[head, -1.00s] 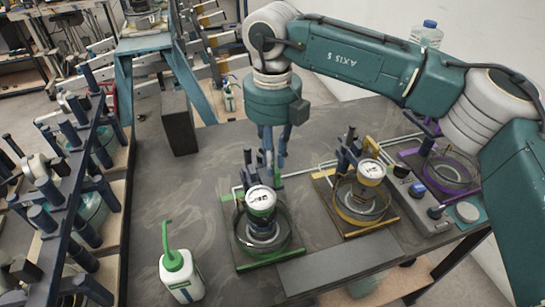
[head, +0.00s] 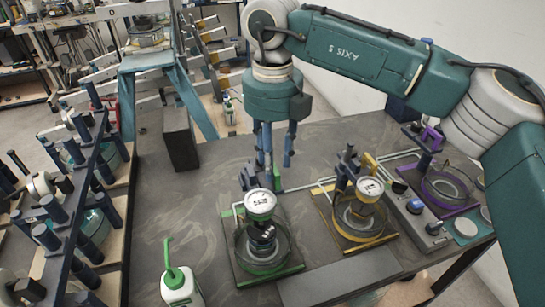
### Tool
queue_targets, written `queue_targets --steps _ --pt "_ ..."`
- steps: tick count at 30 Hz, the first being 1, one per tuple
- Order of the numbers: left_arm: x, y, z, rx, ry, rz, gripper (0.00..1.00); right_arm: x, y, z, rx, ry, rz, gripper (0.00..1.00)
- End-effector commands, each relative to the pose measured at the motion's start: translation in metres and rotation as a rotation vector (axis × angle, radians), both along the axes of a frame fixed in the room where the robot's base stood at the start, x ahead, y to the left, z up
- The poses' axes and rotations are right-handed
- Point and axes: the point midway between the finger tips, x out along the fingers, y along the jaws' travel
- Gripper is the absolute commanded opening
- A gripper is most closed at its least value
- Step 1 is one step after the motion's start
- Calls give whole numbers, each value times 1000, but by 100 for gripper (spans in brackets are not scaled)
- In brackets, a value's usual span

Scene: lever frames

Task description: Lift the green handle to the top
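The green-framed device (head: 239,263) stands on the dark table, with a glass bowl and a round white-topped gauge head (head: 260,203) above it. Dark parts show under that head, which stands clear of the bowl. The green handle (head: 278,178) shows as a small upright green piece behind the head, just below my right gripper. My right gripper (head: 277,163) points down from above, its blue fingers apart beside the handle's upper end. Whether they touch or grip it is unclear. My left gripper is not in view.
A yellow device (head: 322,215) and a purple one (head: 458,210) stand to the right. A white bottle with green spout (head: 180,288) stands front left. A dark block (head: 181,138) stands at back left. The left half of the table is mostly clear.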

Motion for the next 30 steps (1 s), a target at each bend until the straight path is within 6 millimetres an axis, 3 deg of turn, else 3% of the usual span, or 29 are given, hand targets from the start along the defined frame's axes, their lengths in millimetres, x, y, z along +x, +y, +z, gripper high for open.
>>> queue_targets --steps 5,18,24,30 --pt "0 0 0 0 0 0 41 0 1 21 1 -4 0 35" --pt "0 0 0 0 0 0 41 0 0 106 2 -5 -1 35" --pt "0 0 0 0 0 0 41 -1 0 120 1 -3 -1 35" --pt "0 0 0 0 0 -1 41 -1 0 121 1 -3 0 35"
